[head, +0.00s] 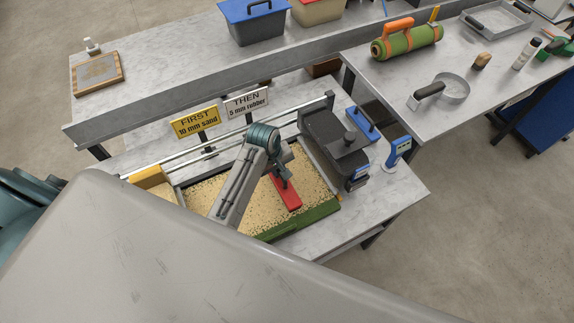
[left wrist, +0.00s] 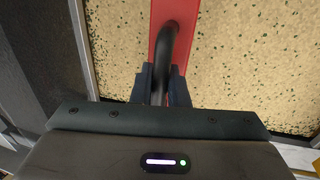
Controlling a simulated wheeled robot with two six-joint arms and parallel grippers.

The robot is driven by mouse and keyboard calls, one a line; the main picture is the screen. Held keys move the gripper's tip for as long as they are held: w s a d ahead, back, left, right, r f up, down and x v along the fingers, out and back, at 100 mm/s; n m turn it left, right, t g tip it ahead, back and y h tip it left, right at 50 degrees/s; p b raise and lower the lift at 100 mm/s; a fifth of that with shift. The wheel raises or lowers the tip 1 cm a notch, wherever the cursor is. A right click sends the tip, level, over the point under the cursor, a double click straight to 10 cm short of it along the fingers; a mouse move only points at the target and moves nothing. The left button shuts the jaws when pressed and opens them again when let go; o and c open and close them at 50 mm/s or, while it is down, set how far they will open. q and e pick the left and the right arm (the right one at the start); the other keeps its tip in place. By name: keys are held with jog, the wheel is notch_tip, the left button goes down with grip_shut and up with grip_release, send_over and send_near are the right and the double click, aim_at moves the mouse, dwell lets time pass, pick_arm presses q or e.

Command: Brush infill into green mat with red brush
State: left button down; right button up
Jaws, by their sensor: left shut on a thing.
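The red brush (head: 288,198) lies on the sand-coloured infill (head: 205,193) in the framed bed, towards its right side. My left gripper (head: 282,182) is shut on the brush's dark arched handle. In the left wrist view my left gripper (left wrist: 162,84) closes around the handle (left wrist: 165,50), with the red brush back (left wrist: 175,15) beyond it. The green mat (head: 322,213) shows as a strip along the bed's front right edge; infill with green specks (left wrist: 240,60) covers the rest that I see. The brush's bristles are hidden. My right gripper is not in view.
A dark spreader box (head: 325,135) stands at the bed's right end, beside a blue tool (head: 362,122) and a blue-and-white gauge (head: 398,150). Yellow FIRST (head: 194,122) and white THEN (head: 246,103) signs stand behind the rails. A yellow block (head: 150,180) is at the left end.

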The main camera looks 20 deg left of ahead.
pick_arm(q)
jog(key=s+a, duration=1.5)
jog(key=s, duration=0.3)
jog(key=shift+s+a, duration=0.2)
jog(key=shift+a, duration=0.2)
dwell(0.4)
jog(key=shift+d, duration=0.1)
jog(key=w+d, duration=0.4)
jog(key=shift+w, duration=0.3)
dwell(0.4)
jog(key=s+a, duration=0.4)
jog(key=shift+s, duration=0.3)
dwell(0.4)
jog(key=w+d, duration=2)
jog(key=w, duration=0.4)
jog(key=shift+d, duration=0.25)
dwell(0.8)
